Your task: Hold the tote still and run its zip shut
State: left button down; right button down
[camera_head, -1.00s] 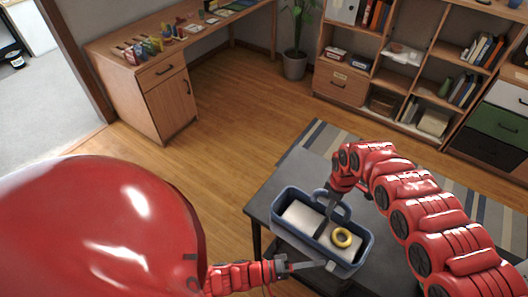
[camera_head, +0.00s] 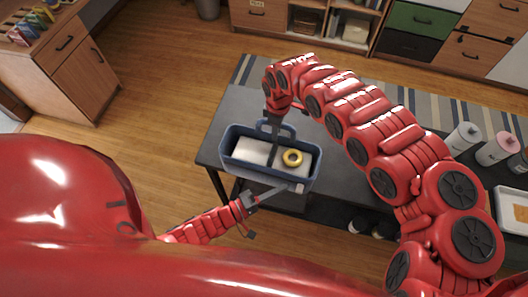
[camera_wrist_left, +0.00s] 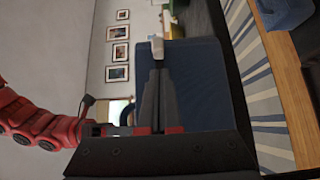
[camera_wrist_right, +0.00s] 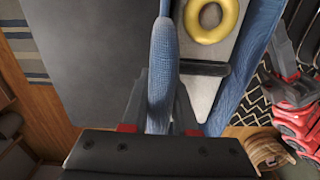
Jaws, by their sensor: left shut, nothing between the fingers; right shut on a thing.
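The blue tote (camera_head: 240,176) stands upright on the dark table, its top open. Inside are white contents (camera_head: 254,151) and a yellow ring (camera_head: 292,157), which also shows in the right wrist view (camera_wrist_right: 231,30). My right gripper (camera_head: 275,126) is shut on the tote's blue handle (camera_wrist_right: 164,62). A small pale tab (camera_head: 298,187), likely the zip pull, is at the tote's near right corner. My left gripper (camera_head: 284,187) is shut and empty beside it. In the left wrist view the tab (camera_wrist_left: 157,46) is just beyond the fingertips, against the tote's blue side (camera_wrist_left: 205,90); contact is unclear.
The dark table (camera_head: 228,108) has free room left of and behind the tote. Bottles (camera_head: 463,138) and a pale tray (camera_head: 512,213) stand at the far right. My right arm arches over the table. A wooden desk (camera_head: 75,65) stands at the left.

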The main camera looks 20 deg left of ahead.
pick_arm(q)
jog(key=v, duration=1.1)
jog(key=shift+w+a, duration=0.35)
pick_arm(e)
jog(key=c, duration=0.6)
grip_release()
